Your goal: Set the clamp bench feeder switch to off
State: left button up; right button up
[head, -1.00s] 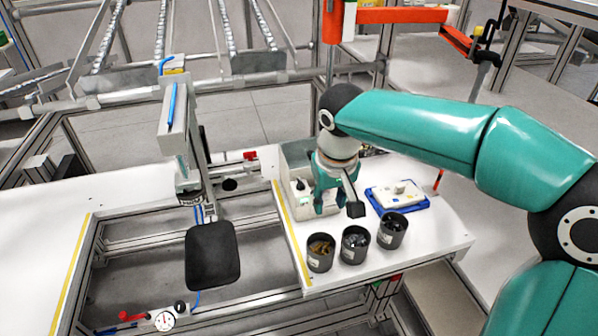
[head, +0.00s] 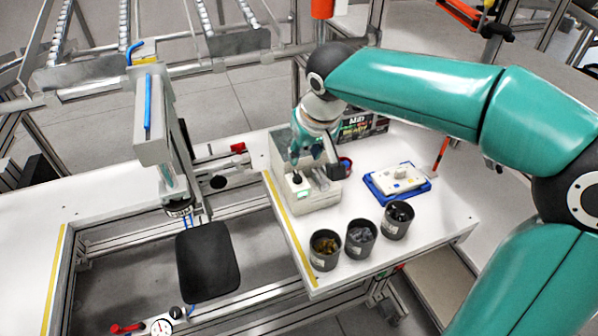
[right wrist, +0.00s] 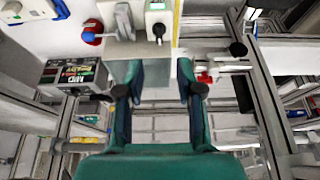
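The feeder (head: 318,195) is a pale grey open-topped box on the white bench. A black switch knob (head: 297,178) sits on its light panel at the front left, with a small green mark below. In the right wrist view the knob (right wrist: 158,30) shows beyond the fingertips, on a white box. Which setting it points to I cannot tell. My right gripper (head: 306,152) is above the feeder, behind the knob in the head view. In the right wrist view my right gripper (right wrist: 158,72) has its fingers wide apart and nothing between them. My left gripper is not in view.
Three dark cups (head: 360,238) of small parts stand at the bench's front. A blue tray (head: 420,184) with a white part lies to the right. A black labelled box (head: 362,124) stands behind the feeder. A grey clamp column (head: 155,130) with a black pad stands left.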

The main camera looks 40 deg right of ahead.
aim_at(298, 176)
jog(key=x, duration=1)
grip_shut()
